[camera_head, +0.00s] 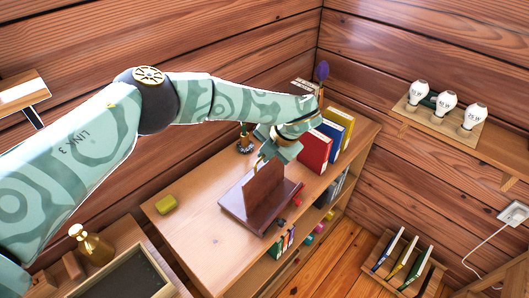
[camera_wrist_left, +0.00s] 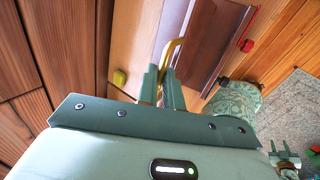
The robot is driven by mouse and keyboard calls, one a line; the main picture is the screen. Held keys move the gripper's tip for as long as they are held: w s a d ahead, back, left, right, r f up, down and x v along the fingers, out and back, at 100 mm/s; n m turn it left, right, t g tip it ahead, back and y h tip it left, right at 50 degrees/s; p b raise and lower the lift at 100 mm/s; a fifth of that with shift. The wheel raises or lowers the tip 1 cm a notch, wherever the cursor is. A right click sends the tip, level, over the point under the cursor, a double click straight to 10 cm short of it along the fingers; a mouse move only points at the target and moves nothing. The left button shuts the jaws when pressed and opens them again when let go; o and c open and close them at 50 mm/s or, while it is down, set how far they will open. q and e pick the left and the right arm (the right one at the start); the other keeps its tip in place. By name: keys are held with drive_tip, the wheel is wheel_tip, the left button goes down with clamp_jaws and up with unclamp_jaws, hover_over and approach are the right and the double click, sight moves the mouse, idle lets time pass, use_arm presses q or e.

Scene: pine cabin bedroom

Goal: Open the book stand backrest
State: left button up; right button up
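The dark brown book stand (camera_head: 236,209) sits on top of the wooden shelf unit. Its backrest (camera_head: 264,187) stands raised from the base, steeply tilted. A gold loop handle (camera_wrist_left: 174,48) is at the backrest's edge in the left wrist view. My left gripper (camera_head: 262,158) is just above the backrest's top edge. In the left wrist view its two fingers (camera_wrist_left: 162,82) are close together with the gold handle between them, so it looks shut on the handle.
Red, blue and yellow books (camera_head: 316,150) stand behind the book stand on the shelf unit (camera_head: 190,226). A yellow-green block (camera_head: 166,204) lies at its left end. The top's front left is clear.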

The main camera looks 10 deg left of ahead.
use_arm(q)
drive_tip(key=o, duration=0.4)
drive_tip(key=shift+s+d+f, duration=0.35)
drive_tip(key=shift+d+f, duration=0.05)
drive_tip(key=shift+f, duration=0.3)
drive_tip(key=shift+o, duration=0.2)
drive_tip(key=shift+w+r, duration=0.1)
drive_tip(key=shift+w, duration=0.15)
drive_tip(key=shift+a+r, duration=0.15)
drive_tip(key=p+v, duration=0.1)
drive_tip(key=v, duration=1.5)
drive_tip(key=shift+w+r, duration=0.15)
